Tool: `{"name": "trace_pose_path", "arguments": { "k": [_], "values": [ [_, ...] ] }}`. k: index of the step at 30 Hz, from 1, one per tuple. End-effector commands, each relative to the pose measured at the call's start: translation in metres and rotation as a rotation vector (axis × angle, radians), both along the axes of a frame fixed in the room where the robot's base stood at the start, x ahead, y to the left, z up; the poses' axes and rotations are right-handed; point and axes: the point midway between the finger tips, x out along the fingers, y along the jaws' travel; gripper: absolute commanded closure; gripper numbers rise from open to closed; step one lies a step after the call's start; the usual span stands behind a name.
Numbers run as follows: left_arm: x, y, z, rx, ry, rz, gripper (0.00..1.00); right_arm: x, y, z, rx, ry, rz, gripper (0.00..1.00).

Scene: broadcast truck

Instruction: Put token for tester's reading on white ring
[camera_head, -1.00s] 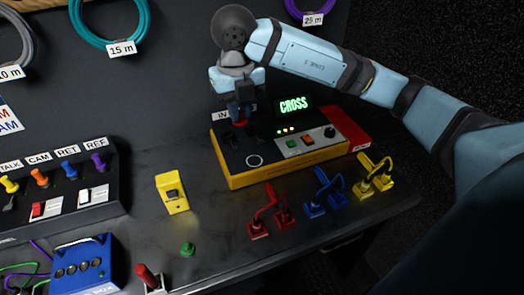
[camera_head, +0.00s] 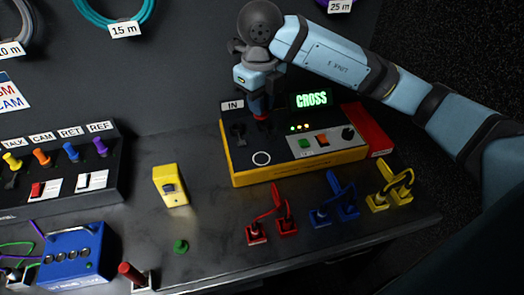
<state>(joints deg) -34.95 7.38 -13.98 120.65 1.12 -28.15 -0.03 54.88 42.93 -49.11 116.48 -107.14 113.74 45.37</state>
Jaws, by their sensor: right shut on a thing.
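The tester is a yellow-sided box with a black top (camera_head: 285,168) at the back right; its green display (camera_head: 311,99) reads CROSS. The white ring (camera_head: 261,158) is marked on its top at the front left and is empty. My right gripper (camera_head: 260,105) points down over the back of the tester, behind the ring. It is shut on a small red thing (camera_head: 261,116), mostly hidden by the fingers; I cannot tell whether this touches the tester. A small green knobbed piece (camera_head: 180,246) stands on the table at the front. My left gripper is not in view.
Red (camera_head: 270,228), blue (camera_head: 334,208) and yellow (camera_head: 391,190) looped cable pieces stand in front of the tester. A yellow box (camera_head: 170,186) is to its left. A blue box (camera_head: 75,255) and a switch panel (camera_head: 65,165) fill the left. Bare table surrounds the green piece.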

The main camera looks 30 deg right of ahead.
Motion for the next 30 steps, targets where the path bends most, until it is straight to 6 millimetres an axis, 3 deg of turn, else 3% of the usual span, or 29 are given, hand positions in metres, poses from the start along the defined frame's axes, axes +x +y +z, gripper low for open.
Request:
{"name": "trace_pose_path", "arguments": {
  "k": [3, 9, 19, 25, 30],
  "values": [
    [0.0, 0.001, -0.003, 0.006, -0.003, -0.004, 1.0, -0.001, 0.0, -0.036, -0.001, 0.004, -0.001, 1.0],
    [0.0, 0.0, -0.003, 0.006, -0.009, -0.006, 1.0, -0.001, 0.0, -0.083, 0.0, 0.003, -0.001, 1.0],
    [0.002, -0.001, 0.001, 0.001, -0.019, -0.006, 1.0, 0.0, 0.0, -0.112, 0.0, 0.0, -0.001, 1.0],
    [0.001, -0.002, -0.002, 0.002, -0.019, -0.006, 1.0, 0.0, 0.0, -0.142, 0.001, 0.001, -0.002, 1.0],
    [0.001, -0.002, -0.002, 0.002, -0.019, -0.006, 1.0, 0.0, 0.0, -0.145, 0.001, -0.002, -0.001, 1.0]
  ]
}}
